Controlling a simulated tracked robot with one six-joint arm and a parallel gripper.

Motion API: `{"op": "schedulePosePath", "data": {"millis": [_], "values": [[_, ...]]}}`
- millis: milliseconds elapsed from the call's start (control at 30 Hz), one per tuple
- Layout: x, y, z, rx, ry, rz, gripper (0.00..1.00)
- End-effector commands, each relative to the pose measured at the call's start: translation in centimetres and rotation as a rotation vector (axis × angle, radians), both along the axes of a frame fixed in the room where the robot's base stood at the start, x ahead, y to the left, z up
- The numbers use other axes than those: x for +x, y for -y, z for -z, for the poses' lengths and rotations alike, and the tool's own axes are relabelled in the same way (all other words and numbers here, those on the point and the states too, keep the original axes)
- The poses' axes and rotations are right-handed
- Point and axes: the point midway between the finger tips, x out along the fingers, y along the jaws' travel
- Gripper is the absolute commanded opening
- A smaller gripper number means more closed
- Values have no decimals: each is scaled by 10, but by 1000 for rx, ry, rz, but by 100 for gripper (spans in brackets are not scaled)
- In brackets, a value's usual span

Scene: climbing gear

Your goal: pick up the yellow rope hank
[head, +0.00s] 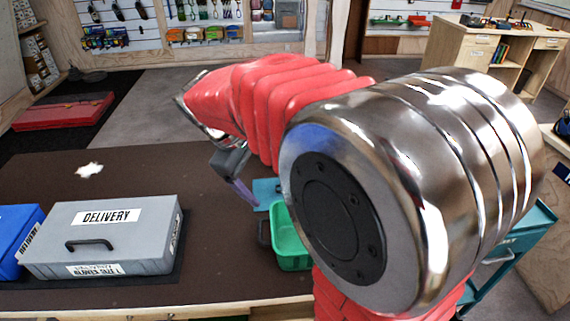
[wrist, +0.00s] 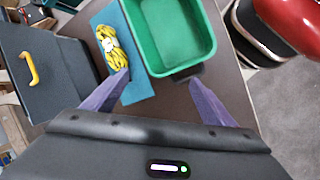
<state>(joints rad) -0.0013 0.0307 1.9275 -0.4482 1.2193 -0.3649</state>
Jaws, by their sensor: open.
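The yellow rope hank (wrist: 112,48) shows in the wrist view, lying at the left edge of a blue mat (wrist: 140,82), with a pale band around its middle. The hank is not visible in the head view, where my arm covers much of the table. My gripper (wrist: 160,77) is open, with its two purple fingers apart and nothing seen between them. Its left fingertip appears just below the hank in the picture; I cannot tell the height between them. In the head view my gripper (head: 238,178) is partly hidden by my arm.
A green bin (wrist: 207,60) stands right beside the mat; it also shows in the head view (head: 291,262). A dark box (wrist: 55,110) with a yellow handle is left of the hank. A grey DELIVERY case (head: 140,240) and a blue box (head: 15,225) stand on the table's left.

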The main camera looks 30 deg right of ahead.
Motion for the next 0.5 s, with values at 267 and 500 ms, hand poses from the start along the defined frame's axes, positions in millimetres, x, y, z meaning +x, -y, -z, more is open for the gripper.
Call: {"op": "schedulePosePath", "data": {"millis": [267, 500], "values": [[39, 21, 21, -97, -142, -78, 78], [70, 39, 42, -177, -263, -142, 78]]}}
